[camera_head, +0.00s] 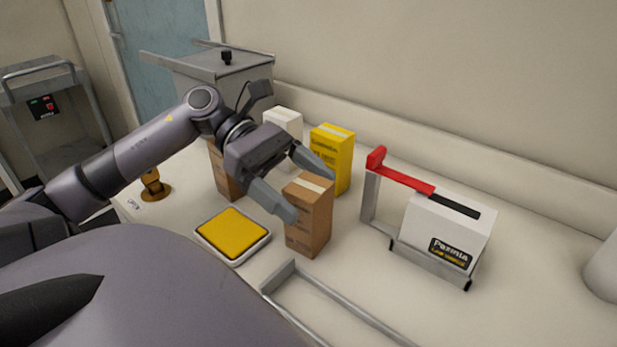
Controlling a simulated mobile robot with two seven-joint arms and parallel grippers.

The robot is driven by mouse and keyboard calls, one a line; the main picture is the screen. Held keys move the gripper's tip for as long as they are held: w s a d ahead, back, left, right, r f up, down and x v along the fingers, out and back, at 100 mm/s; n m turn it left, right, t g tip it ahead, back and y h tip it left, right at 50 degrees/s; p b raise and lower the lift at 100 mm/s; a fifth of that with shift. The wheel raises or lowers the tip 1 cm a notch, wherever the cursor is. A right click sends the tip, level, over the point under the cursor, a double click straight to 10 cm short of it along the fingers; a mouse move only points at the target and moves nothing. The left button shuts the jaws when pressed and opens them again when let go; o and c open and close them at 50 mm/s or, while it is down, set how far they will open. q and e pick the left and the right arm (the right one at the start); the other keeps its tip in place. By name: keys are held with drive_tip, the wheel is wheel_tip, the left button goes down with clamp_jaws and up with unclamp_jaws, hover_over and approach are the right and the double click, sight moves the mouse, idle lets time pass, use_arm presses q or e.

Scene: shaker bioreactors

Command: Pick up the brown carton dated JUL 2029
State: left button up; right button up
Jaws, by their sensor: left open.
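A brown carton (309,226) with a pale tape strip on top stands upright near the middle of the bench. A second brown carton (222,172) stands further left, partly hidden behind my left arm. The print on both is too small to read, so I cannot tell which is dated JUL 2029. My left gripper (309,193) is open at the front brown carton's top, one finger at its left side and the other behind it. I cannot tell whether the fingers touch it. My right gripper is not in view.
A yellow carton (333,150) and a white carton (284,121) stand behind. A yellow-topped pad (232,234) lies left of the front carton. A grey metal frame (290,270) is in front. A white box (446,235) with a red-handled bracket (400,178) stands right.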

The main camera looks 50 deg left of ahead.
sight(325, 203)
use_arm(q)
drive_tip(key=shift+x, duration=1.85)
drive_tip(key=shift+r, duration=0.15)
drive_tip(key=c, duration=1.1)
drive_tip(key=shift+w, duration=0.1)
drive_tip(key=shift+r, duration=0.1)
